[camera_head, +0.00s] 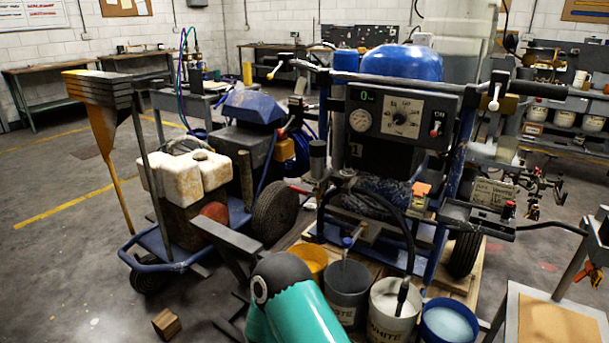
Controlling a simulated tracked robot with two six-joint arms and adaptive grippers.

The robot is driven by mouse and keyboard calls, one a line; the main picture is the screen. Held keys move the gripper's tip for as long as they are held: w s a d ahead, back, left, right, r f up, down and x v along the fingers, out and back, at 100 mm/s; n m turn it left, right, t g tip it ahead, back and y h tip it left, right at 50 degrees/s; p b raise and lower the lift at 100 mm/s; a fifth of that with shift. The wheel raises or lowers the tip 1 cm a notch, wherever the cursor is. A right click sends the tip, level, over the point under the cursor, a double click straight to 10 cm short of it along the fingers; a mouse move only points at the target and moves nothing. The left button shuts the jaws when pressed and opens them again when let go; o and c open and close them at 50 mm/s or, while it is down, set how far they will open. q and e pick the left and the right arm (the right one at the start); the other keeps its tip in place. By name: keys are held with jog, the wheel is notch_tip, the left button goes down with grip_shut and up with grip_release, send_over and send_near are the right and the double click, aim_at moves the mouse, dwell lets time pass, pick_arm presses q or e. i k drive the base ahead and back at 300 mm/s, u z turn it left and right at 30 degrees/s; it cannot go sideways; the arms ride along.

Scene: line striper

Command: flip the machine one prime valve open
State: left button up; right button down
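The right machine (384,62) has a blue tank and a dark panel (424,105) with a green readout, a round gauge, a dial and a red-tipped toggle. A small red handle (300,190) shows at its left side, beside an upright grey cylinder (318,160). I cannot tell whether this is the prime valve or how it is set. The left machine (250,106) has a blue cover and white jugs. A teal arm link of mine rises at the bottom centre. Neither gripper can be made out.
Several paint buckets (347,290) stand in front of the right machine. Dark metal bars (240,238) jut out between the machines. A wooden block (166,324) lies at the bottom left. A small table (557,322) stands at the lower right. Open floor is at the left.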

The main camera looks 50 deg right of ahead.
aim_at(303, 192)
jog(key=z, duration=0.7)
jog(key=i, duration=1.35)
jog(key=z, duration=0.45)
